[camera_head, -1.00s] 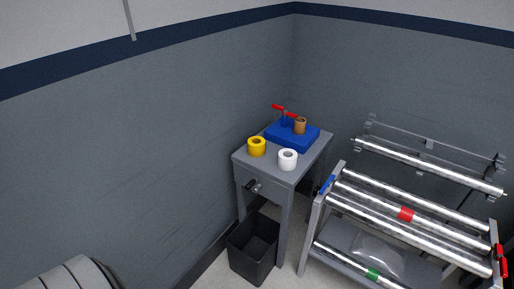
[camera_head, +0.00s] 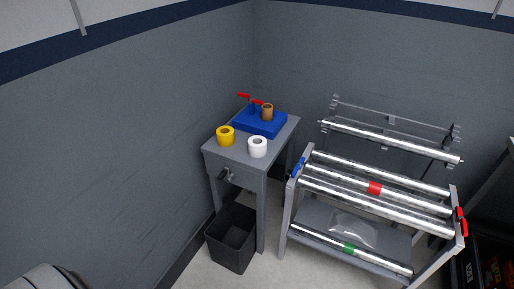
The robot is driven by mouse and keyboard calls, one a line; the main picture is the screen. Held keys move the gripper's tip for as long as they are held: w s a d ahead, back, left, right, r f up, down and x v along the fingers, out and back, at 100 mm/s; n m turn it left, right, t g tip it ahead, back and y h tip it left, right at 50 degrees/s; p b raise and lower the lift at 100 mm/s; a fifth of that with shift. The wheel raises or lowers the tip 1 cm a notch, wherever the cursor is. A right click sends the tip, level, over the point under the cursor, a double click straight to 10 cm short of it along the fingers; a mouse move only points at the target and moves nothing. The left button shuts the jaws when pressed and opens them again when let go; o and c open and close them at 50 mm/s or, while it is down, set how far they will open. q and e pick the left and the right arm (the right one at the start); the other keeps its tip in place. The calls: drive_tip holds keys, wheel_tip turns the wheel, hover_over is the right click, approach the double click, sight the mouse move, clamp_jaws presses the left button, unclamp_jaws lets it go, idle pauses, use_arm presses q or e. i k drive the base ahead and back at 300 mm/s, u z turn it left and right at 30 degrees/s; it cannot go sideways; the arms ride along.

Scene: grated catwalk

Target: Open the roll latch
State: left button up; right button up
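A grey rack (camera_head: 293,212) with several shiny horizontal rollers stands at the right. A red latch part (camera_head: 462,222) is on its right end, and a blue part (camera_head: 297,168) is at its left end. I cannot tell whether the latch is open or shut. One roller has a red band (camera_head: 374,188); a lower one has a green band (camera_head: 349,249). Neither of my grippers shows in the head view.
A small grey table (camera_head: 235,165) holds yellow tape (camera_head: 225,136), white tape (camera_head: 257,147) and a blue dispenser (camera_head: 260,123) with a brown roll and red handle. A black bin (camera_head: 231,238) stands below. A wall-side rack (camera_head: 391,143) is behind. Dark shelving (camera_head: 489,240) is far right.

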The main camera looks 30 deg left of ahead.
sight(252, 101)
drive_tip(key=u, duration=0.4)
drive_tip(key=k, duration=0.5)
drive_tip(key=u, duration=0.95)
drive_tip(key=i, duration=0.95)
drive_tip(key=z, duration=0.45)
